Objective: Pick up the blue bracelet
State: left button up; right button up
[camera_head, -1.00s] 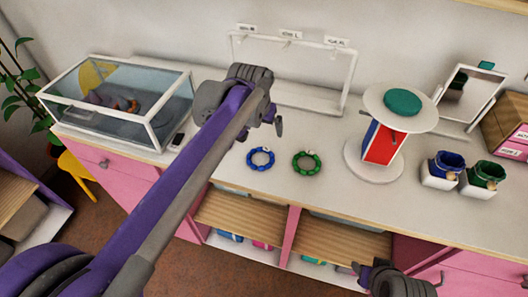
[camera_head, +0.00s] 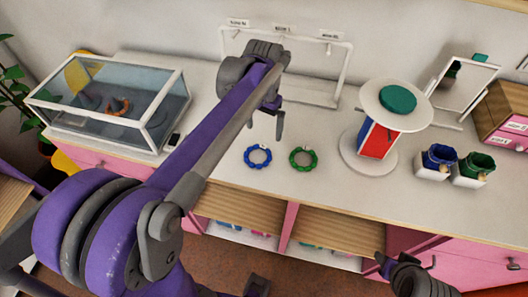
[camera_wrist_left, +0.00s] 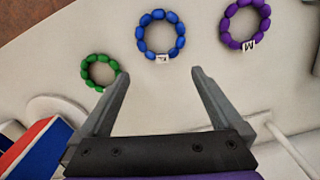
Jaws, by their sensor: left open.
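The blue bracelet (camera_head: 257,157), a ring of beads with a small white tag, lies flat on the white counter. It also shows in the left wrist view (camera_wrist_left: 148,37). The green bracelet (camera_head: 303,159) lies to its right in the head view. A purple bracelet (camera_wrist_left: 243,42) shows in the left wrist view; I cannot see it in the head view. My left gripper (camera_head: 278,122) hangs above the counter, behind the blue bracelet. In the left wrist view its open fingers (camera_wrist_left: 160,76) are empty, with the blue bracelet beyond the tips. My right gripper (camera_head: 382,264) is partly visible low at the front; its jaws are unclear.
A white rack (camera_head: 345,72) with labels stands at the back. A round stand with red and blue sides (camera_head: 379,141) is right of the bracelets. A glass case (camera_head: 150,125) is at the left. Two small pots and a mirror (camera_head: 466,90) are further right.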

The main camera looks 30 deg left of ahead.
aim_at(262, 148)
pick_arm(q)
jog(key=f, duration=0.8)
jog(key=shift+s+a+f, duration=0.1)
jog(key=shift+a+f, duration=0.1)
jog(key=c, duration=1.2)
jog(key=shift+r, duration=0.1)
notch_tip(262, 148, up, 10)
